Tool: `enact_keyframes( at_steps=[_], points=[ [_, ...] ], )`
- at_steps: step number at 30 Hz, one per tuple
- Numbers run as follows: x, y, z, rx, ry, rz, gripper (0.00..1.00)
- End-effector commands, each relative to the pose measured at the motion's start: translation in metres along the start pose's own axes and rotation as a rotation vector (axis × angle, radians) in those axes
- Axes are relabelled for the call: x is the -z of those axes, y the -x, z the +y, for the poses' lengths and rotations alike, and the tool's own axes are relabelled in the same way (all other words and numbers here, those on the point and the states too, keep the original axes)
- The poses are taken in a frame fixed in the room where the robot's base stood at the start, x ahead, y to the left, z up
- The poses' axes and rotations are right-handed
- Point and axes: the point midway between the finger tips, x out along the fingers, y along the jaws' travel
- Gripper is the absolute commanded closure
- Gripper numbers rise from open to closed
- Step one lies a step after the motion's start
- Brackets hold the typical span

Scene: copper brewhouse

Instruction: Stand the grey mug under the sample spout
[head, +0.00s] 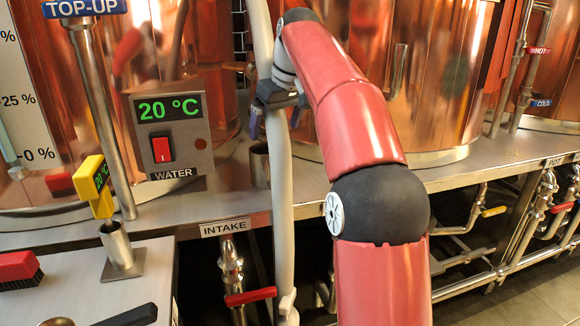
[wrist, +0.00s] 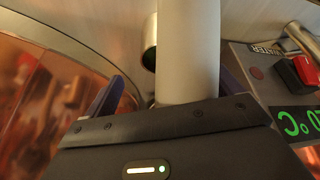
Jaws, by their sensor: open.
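My gripper (head: 274,122) hangs above the steel bench with its dark fingers apart, level with the water panel. In the wrist view its fingers (wrist: 170,92) stand either side of a pale grey upright pole; whether they touch it I cannot tell. A short grey metal cylinder (head: 259,165) stands on the bench just below and left of the gripper, partly hidden by the pole. It also shows in the wrist view (wrist: 150,42), with a dark open end. It may be the grey mug; no handle shows. I cannot pick out the sample spout with certainty.
The pale pole (head: 278,200) rises close to the gripper. The water panel (head: 172,132) stands left, beside the top-up pipe (head: 100,110). A front side table (head: 75,285) holds a metal tube (head: 116,244) and red brush (head: 18,268). The bench (head: 480,165) is clear at right.

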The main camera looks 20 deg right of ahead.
Motion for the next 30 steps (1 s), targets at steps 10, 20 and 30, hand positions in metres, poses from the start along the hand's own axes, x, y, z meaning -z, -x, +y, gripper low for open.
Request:
enact_keyframes(
  at_steps=[10,20,30],
  points=[
    [-0.016,0.009,-0.015,-0.02,-0.022,0.0,0.09],
    [-0.124,0.016,-0.076,-0.104,-0.151,0.019,0.09],
    [-0.279,-0.03,-0.126,-0.15,-0.296,0.068,0.09]
  ],
)
